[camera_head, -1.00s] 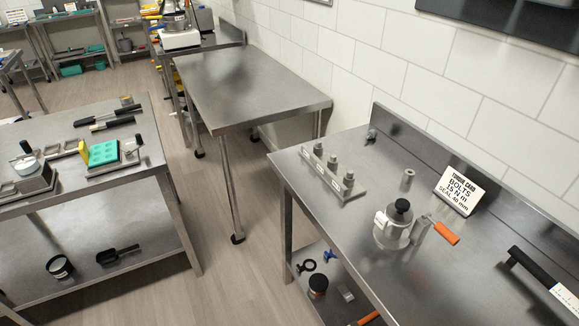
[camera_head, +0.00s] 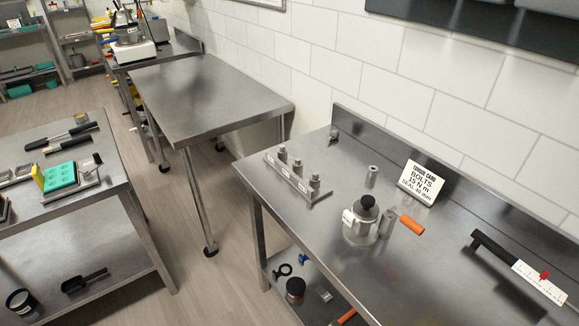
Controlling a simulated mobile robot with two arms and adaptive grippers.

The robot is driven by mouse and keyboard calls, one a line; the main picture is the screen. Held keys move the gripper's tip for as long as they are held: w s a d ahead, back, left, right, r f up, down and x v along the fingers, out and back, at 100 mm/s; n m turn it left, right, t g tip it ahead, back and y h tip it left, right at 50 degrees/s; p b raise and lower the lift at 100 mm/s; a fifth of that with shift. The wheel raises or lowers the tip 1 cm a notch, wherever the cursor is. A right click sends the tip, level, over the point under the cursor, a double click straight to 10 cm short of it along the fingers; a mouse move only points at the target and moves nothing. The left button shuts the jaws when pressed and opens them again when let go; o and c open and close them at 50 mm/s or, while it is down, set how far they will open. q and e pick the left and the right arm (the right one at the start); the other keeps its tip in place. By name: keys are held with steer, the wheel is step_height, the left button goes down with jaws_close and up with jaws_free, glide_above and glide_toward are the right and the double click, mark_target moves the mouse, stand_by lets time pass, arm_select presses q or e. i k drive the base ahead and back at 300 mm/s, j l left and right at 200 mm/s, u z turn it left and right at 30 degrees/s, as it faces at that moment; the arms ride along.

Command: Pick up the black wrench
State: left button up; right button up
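A long tool with a black bar (camera_head: 506,258), probably the black wrench, lies at the right of the near steel table (camera_head: 290,222). A white scale plate (camera_head: 540,282) with a red pointer is at its right end. It lies slanted, near the back ledge, with free steel in front of it. Neither of my grippers shows in the head view.
On the near table stand a torque card (camera_head: 421,182), a pot with a black knob (camera_head: 362,222), an orange-handled tool (camera_head: 411,224), and a bolt block (camera_head: 298,178). The middle table (camera_head: 210,88) is empty. A left table (camera_head: 60,215) carries a teal mould (camera_head: 61,177).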

mark_target(551, 291)
steer(key=z, duration=1.75)
